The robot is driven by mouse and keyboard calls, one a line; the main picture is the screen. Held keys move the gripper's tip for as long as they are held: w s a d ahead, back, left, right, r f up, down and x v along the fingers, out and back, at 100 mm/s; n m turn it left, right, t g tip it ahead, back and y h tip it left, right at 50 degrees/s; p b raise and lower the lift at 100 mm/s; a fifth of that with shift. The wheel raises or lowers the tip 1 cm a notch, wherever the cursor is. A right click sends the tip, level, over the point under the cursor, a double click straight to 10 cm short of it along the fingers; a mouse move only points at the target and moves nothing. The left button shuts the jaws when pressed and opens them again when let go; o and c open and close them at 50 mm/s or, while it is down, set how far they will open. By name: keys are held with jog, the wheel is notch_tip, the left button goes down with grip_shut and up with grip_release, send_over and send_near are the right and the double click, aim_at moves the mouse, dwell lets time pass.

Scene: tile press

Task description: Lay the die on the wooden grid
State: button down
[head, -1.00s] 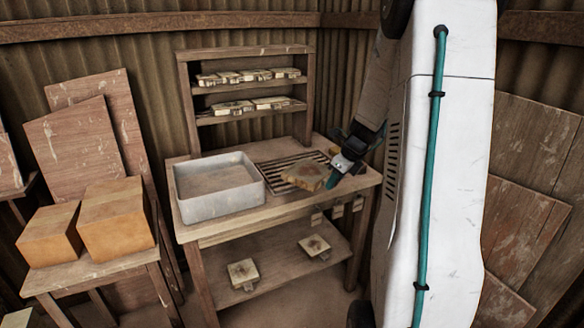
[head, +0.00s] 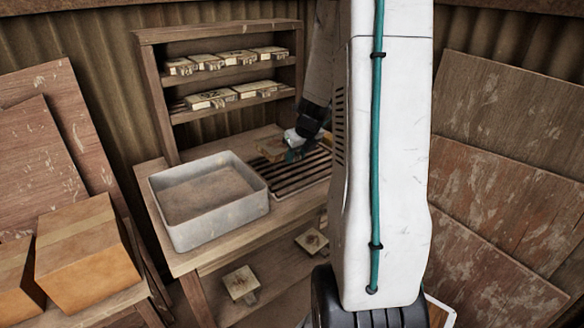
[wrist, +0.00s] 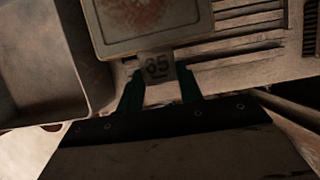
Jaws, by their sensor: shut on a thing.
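The die (wrist: 150,22) is a squarish plate with a pale rim, a brownish face and a tab marked 65. My gripper (wrist: 160,88) is shut on that tab, one dark green finger on each side. In the head view my gripper (head: 292,152) holds the die (head: 270,149) at the back left part of the wooden grid (head: 302,178). The grid's dark slats also show right of the die in the wrist view (wrist: 250,30). I cannot tell whether the die touches the slats. My arm hides the grid's right end.
A grey metal tray (head: 262,204) stands left of the grid on the bench. A shelf rack (head: 152,90) with several dies rises behind. More dies (head: 240,284) sit lower down. Cardboard boxes (head: 85,250) stand at left, and boards (head: 500,150) lean at right.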

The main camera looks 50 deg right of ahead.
aim_at(294, 182)
notch_tip(294, 182, down, 8)
jog(key=shift+f, duration=0.1)
dwell(0.4)
jog(key=shift+f, duration=0.15)
jog(key=c, duration=0.9)
grip_release()
jog(key=v, duration=1.2)
jog(key=s+a+r+n+y, duration=0.1)
jog(key=a+r+n, duration=0.4)
jog(key=a+n, duration=0.4)
jog(key=s+a+r+n+y, duration=0.1)
jog(key=a+r+n, duration=0.3)
jog(key=a+n, duration=0.55)
jog(key=s+a+r+n+g, duration=0.1)
jog(key=s+a+n, duration=0.4)
jog(key=n, duration=0.1)
jog(key=s+a+r+n+g, duration=0.1)
jog(key=s+a+n, duration=0.4)
jog(key=s+n, duration=0.1)
jog(key=s+a+r+n+g+h, duration=0.1)
jog(key=s+a+r+n, duration=0.1)
jog(key=s+a+n, duration=0.3)
jog(key=shift+s+a+n, duration=0.1)
jog(key=shift+a+n, duration=0.1)
jog(key=shift+n, duration=0.6)
jog(key=shift+s+a+n, duration=0.1)
jog(key=shift+a+n, duration=0.15)
jog(key=shift+n, duration=0.5)
